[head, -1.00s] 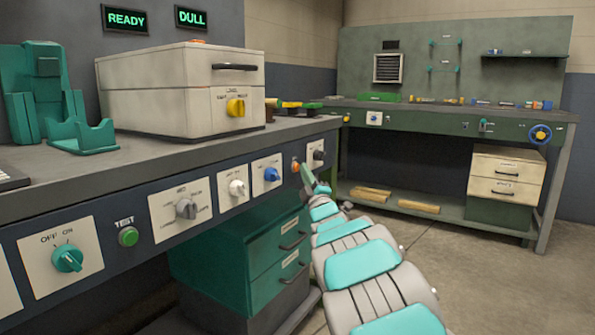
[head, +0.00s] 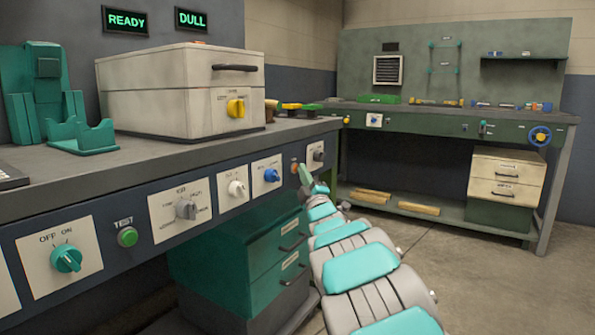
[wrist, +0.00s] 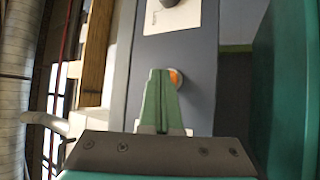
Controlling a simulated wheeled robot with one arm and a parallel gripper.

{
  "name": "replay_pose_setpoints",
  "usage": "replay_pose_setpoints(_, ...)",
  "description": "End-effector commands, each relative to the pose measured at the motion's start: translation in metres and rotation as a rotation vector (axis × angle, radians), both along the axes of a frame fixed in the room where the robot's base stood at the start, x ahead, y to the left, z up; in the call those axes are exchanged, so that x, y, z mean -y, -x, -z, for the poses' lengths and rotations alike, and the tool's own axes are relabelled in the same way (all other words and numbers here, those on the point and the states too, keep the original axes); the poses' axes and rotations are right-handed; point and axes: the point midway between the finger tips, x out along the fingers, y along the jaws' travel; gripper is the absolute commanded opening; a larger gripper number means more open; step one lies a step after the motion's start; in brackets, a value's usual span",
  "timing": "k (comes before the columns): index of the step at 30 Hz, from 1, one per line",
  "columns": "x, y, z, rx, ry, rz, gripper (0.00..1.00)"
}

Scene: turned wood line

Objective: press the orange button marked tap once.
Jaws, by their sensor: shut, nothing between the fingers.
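The orange button (head: 295,168) sits on the dark front panel of the near bench, between the blue knob and the black knob. In the wrist view the orange button (wrist: 176,77) shows beside my fingertips, partly hidden behind them. No label on it can be read. My gripper (wrist: 160,72) is shut and empty, its green fingers together and pointing at the panel. In the head view my gripper (head: 302,167) is at the panel just right of the button. I cannot tell whether the fingertips touch it.
The blue knob (head: 271,175) is left of the button, and the black knob (head: 318,156) is right of it. A green TEST button (head: 128,237) and other dials sit farther left. A green drawer unit (head: 275,262) stands below. Signs read READY (head: 125,20) and DULL (head: 191,19).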

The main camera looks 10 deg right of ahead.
Motion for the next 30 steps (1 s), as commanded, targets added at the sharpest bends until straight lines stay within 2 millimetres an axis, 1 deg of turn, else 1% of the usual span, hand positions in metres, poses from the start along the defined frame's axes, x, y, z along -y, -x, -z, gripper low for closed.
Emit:
replay_pose_setpoints(11,0.000,0.000,0.000,-0.001,0.001,0.000,0.00)
replay_pose_setpoints(21,0.011,0.009,0.001,-0.004,0.001,0.002,0.00)
replay_pose_setpoints(30,0.011,0.010,0.001,-0.002,0.000,0.000,0.00)
